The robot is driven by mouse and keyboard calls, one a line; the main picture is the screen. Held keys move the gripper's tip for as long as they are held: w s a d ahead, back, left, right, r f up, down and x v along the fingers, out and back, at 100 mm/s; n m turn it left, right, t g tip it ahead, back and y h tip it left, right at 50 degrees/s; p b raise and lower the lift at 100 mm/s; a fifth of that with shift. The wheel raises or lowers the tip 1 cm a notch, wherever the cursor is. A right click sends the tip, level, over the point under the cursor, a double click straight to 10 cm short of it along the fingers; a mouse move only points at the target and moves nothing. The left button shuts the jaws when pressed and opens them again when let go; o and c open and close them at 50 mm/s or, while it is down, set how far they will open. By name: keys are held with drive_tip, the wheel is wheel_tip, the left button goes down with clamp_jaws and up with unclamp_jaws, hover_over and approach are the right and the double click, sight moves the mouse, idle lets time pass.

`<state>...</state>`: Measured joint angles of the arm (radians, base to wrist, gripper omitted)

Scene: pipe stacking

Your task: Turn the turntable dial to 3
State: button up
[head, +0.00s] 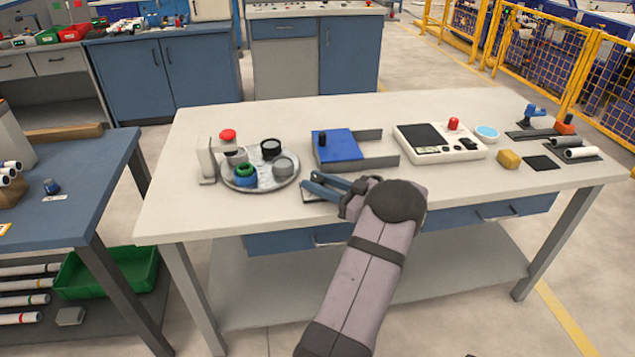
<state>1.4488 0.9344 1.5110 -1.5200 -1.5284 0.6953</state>
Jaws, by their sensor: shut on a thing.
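The turntable (259,185) is a round grey disc at the left of the light table. It carries several short ring-shaped pieces: a green one with a blue top (245,176), a dark one (271,149) and grey ones. My gripper (308,186) reaches in from the right, just right of the disc's front edge and low over the table. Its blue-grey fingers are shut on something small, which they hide. It seems to be the turntable dial, above a small flat plate (314,200) at the table's front. The dial's numbers and pointer cannot be read.
A grey stand with a red top (228,135) rises beside the disc. A blue plate with a black knob (335,146) and grey rails lie behind my gripper. A white control box (440,143) with a red button, a yellow block (508,159) and pipes (580,153) are farther right.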

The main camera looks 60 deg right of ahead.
drive_tip(key=shift+r+h, duration=0.1)
drive_tip(key=shift+h, duration=0.2)
drive_tip(key=m+h+p, duration=0.2)
drive_tip(key=h, duration=0.1)
drive_tip(key=shift+a+m+h, duration=0.1)
drive_tip(key=shift+m+h, duration=0.3)
drive_tip(key=m+g+h, duration=0.2)
drive_tip(key=m+h, duration=0.1)
drive_tip(key=h, duration=0.2)
drive_tip(key=shift+w+a, duration=0.1)
drive_tip(key=m+g+h+b, duration=0.1)
drive_tip(key=m+h, duration=0.1)
drive_tip(key=m+g+h, duration=0.2)
drive_tip(key=shift+f+h+b, duration=0.2)
drive_tip(key=shift+h+b, duration=0.1)
drive_tip(key=shift+b, duration=0.1)
drive_tip(key=shift+r+m+g+h+b, duration=0.1)
drive_tip(key=shift+m+g+h+b, duration=0.35)
drive_tip(key=shift+m+g+h, duration=0.65)
drive_tip(key=shift+r+g, duration=0.1)
drive_tip(key=shift+g, duration=0.3)
drive_tip(key=o, duration=1.1)
drive_tip(key=shift+c, duration=0.2)
